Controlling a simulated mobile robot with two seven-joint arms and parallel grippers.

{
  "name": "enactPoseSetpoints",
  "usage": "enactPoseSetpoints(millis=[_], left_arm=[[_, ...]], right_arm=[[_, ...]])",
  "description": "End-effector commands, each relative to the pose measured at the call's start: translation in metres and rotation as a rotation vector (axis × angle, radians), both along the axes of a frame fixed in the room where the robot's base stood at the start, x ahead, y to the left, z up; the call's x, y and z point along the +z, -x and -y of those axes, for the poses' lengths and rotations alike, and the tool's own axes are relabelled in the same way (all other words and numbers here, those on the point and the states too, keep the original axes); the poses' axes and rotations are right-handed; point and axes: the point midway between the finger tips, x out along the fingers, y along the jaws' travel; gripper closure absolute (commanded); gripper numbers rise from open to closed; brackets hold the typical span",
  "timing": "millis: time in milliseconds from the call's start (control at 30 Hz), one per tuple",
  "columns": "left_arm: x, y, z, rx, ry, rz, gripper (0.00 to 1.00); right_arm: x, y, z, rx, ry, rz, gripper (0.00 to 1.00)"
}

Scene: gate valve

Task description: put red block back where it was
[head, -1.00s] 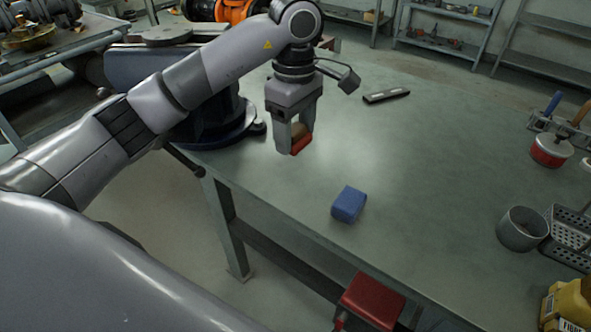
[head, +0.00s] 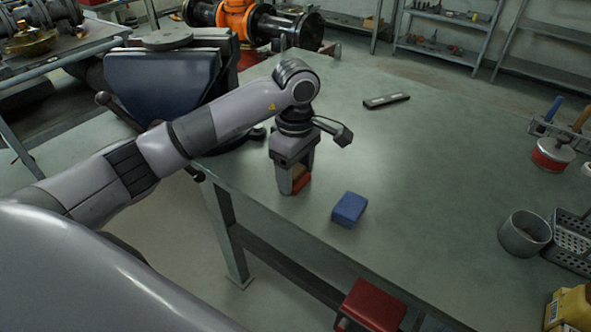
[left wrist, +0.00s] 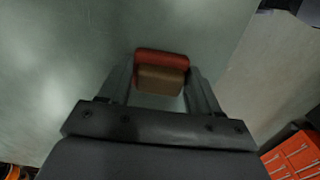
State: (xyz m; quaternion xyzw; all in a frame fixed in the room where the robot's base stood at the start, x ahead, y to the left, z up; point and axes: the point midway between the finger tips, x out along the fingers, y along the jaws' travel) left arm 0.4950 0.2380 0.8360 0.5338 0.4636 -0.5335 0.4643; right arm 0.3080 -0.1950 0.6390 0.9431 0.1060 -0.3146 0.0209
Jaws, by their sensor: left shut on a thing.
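My left gripper (head: 293,186) is shut on the red block (head: 302,182), low at the left edge of the bench, left of the blue block. In the left wrist view the red block (left wrist: 162,56) sits between both fingers of the left gripper (left wrist: 160,80); a brownish face of it is turned toward the camera. I cannot tell whether the block touches the bench top. The blue block (head: 349,209) lies on the bench, apart from the gripper. My right gripper does not show.
The bench top (head: 420,170) is clear to the right of the blocks. A dark flat bar (head: 386,100) lies farther back. A grey cup (head: 524,234) and a red tin (head: 552,155) stand at the right. A large vise (head: 170,85) stands at the back left.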

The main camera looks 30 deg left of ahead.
Motion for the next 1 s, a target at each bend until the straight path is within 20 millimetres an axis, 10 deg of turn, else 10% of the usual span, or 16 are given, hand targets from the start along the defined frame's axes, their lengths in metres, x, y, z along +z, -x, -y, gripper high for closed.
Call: enactPoseSetpoints(millis=[33,67,133,567,1000], left_arm=[[-0.003,0.0,0.0,0.0,-0.001,0.0,0.65],[-0.002,0.0,0.0,0.0,0.0,0.0,0.3],[-0.002,0.0,0.0,0.0,0.0,0.0,0.11],[0.008,-0.001,0.0,0.0,-0.001,0.002,0.11],[0.097,-0.001,-0.001,0.001,-0.002,0.003,0.11]], right_arm=[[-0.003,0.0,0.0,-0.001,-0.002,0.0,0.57],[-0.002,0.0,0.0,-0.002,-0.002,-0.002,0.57],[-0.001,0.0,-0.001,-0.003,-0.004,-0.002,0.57],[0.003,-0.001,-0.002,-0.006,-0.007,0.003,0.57],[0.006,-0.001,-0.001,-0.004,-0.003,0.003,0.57]])
